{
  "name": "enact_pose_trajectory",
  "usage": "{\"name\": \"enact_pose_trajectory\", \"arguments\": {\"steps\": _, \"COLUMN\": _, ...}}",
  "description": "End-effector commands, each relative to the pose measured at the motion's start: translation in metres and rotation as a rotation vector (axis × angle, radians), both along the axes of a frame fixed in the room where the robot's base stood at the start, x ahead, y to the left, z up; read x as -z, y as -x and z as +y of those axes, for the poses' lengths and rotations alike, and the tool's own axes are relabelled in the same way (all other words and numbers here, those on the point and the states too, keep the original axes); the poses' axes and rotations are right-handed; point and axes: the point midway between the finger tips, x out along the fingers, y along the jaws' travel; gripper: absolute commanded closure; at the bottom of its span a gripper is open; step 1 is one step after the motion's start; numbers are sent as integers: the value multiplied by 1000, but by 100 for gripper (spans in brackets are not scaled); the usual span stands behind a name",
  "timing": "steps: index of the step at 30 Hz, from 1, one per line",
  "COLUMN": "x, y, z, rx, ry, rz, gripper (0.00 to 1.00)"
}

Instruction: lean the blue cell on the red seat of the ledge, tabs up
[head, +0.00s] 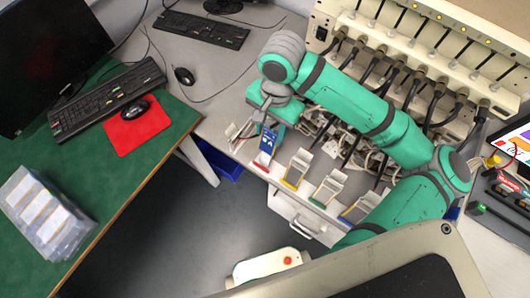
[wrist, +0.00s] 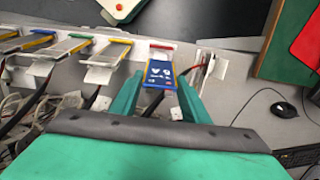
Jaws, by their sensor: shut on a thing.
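The blue cell (head: 267,141) has white marks on its face and hangs below my gripper (head: 270,112) in the head view. In the wrist view my gripper (wrist: 159,92) is shut on the blue cell (wrist: 160,75), with a teal finger at each side. The red seat (wrist: 162,46) is at the cell's far edge in the wrist view, at the end of the pale ledge (wrist: 222,103). The red seat (head: 259,167) shows just below the cell in the head view. I cannot tell whether cell and seat touch. The cell's tabs are not clear.
Several silvery cells stand along the ledge, including one by a green seat (wrist: 120,41). A small white plate with wires (wrist: 208,64) stands close beside the held cell. Black cables and a cream rack (head: 420,40) are behind. A green table (head: 110,170) is at left.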

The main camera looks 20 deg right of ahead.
Motion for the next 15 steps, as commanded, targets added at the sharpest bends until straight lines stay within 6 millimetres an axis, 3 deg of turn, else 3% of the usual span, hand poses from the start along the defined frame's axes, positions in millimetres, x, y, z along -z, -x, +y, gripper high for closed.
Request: {"name": "enact_pose_trajectory", "arguments": {"steps": 15, "x": 9, "y": -1, "z": 1, "rx": -2, "ry": -2, "rz": 0, "gripper": 71}}
